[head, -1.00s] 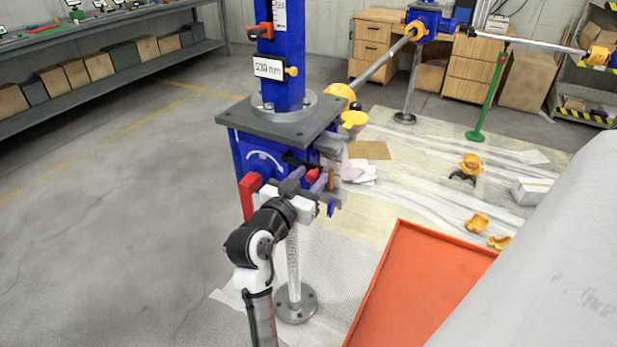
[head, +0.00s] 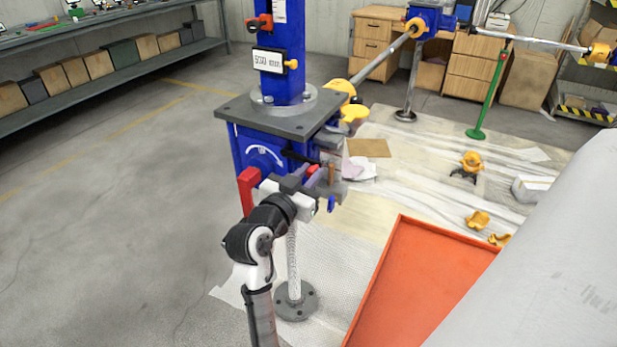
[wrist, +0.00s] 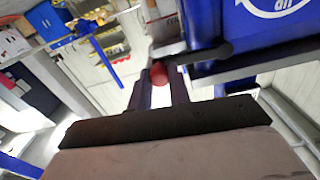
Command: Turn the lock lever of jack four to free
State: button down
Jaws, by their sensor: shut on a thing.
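The blue screw jack (head: 250,146) stands upright in the head view, with a grey plate, a white arc mark on its side face and a red handle (head: 248,188) at its left. I cannot read a jack number. My gripper (head: 309,176) is at the jack's near right side, below the plate, shut on a small red knob (head: 313,169). In the wrist view the red knob (wrist: 160,74) lies between my two fingers, beside a dark bar and the blue body.
An orange-red tray (head: 420,285) lies at the lower right, beside a large pale surface (head: 550,250). Yellow parts (head: 478,220) lie on the sheeted floor. Another blue jack (head: 430,18) stands behind. The floor at left is clear.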

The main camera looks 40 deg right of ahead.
jog(key=w+a+f+m+b, duration=0.3)
jog(key=w+f+m+b, duration=0.4)
jog(key=m+b, duration=1)
jog(key=shift+w+f+b, duration=0.35)
jog(key=shift+f+b, duration=0.3)
jog(key=shift+b, duration=3.8)
jog(key=shift+a, duration=0.15)
jog(key=c, duration=1.3)
grip_release()
jog(key=shift+r, duration=0.1)
jog(key=v, duration=1.3)
jog(key=shift+a, duration=0.4)
